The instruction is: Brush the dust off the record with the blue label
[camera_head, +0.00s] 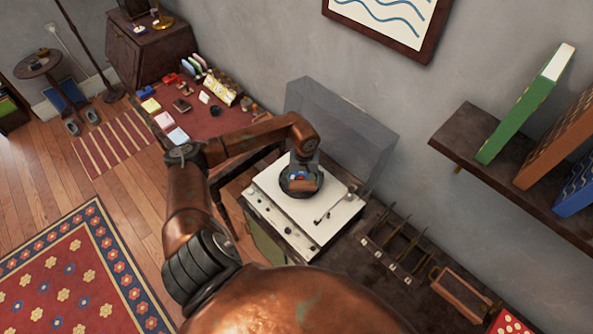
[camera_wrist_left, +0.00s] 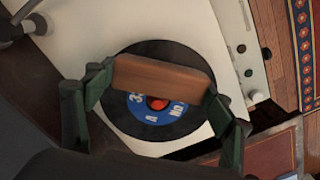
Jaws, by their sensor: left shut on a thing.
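The record with the blue label (camera_wrist_left: 135,112) is a black disc lying flat on the white-topped record player (camera_head: 268,200). Its label is blue with white characters and has a red-orange centre. My left gripper (camera_head: 302,168) is over the record in the head view. In the left wrist view its green fingers are shut on a wooden brush (camera_wrist_left: 160,77), a brown block held across the record. The brush covers part of the disc and label. Its underside is hidden, so I cannot tell whether it touches the record. My right gripper is not in view.
The player's clear lid (camera_head: 345,130) stands open behind it, and its tonearm (camera_head: 332,207) rests at the right side. A shelf (camera_head: 480,145) with large books juts from the wall.

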